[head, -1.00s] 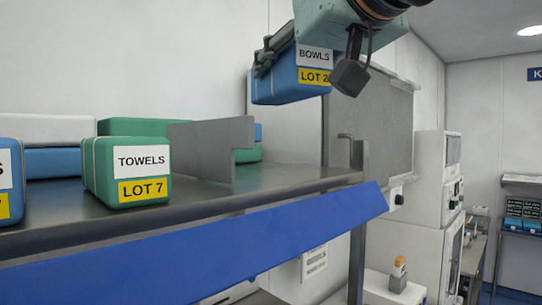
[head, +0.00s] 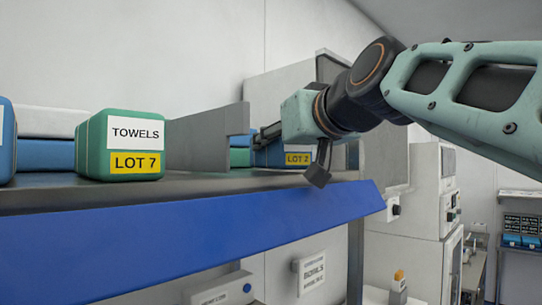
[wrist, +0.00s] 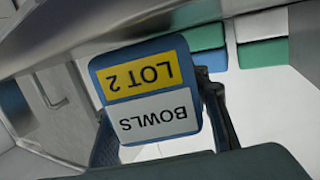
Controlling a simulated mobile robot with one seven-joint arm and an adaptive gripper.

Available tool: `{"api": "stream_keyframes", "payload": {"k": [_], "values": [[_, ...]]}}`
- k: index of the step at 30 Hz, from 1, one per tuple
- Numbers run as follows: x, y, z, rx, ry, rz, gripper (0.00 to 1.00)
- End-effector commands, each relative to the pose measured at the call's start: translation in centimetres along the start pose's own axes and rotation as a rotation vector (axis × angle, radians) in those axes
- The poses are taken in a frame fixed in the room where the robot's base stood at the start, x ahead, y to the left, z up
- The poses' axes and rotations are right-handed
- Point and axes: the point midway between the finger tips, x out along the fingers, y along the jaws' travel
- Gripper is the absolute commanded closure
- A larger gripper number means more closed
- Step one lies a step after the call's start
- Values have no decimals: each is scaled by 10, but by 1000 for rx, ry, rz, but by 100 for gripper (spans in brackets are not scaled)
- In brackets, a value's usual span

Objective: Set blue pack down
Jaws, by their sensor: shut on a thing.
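The blue pack (head: 267,156) has a white BOWLS label and a yellow LOT 2 label. In the head view it is at the right end of the steel shelf, right of the grey divider, and my wrist partly hides it. In the wrist view the blue pack (wrist: 96,66) shows its label upside down, between the two dark fingers. My gripper (head: 268,137) is shut on it; the fingers also show in the wrist view (wrist: 165,125). The pack is low, close to the shelf surface; I cannot tell whether it touches.
The shelf (head: 205,174) has a blue front strip (head: 190,222). A green TOWELS LOT 7 pack (head: 92,145) stands left of the grey divider (head: 195,142). Green and blue packs (wrist: 264,53) lie beyond my pack in the wrist view. A white cabinet (head: 425,190) stands to the right.

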Motion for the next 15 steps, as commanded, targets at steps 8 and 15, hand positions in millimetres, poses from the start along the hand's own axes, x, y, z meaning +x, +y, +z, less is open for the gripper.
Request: {"api": "stream_keyframes", "payload": {"k": [8, 15], "values": [[0, 0, 2, 0, 3, 0, 89], [0, 0, 5, 0, 1, -1, 47]]}}
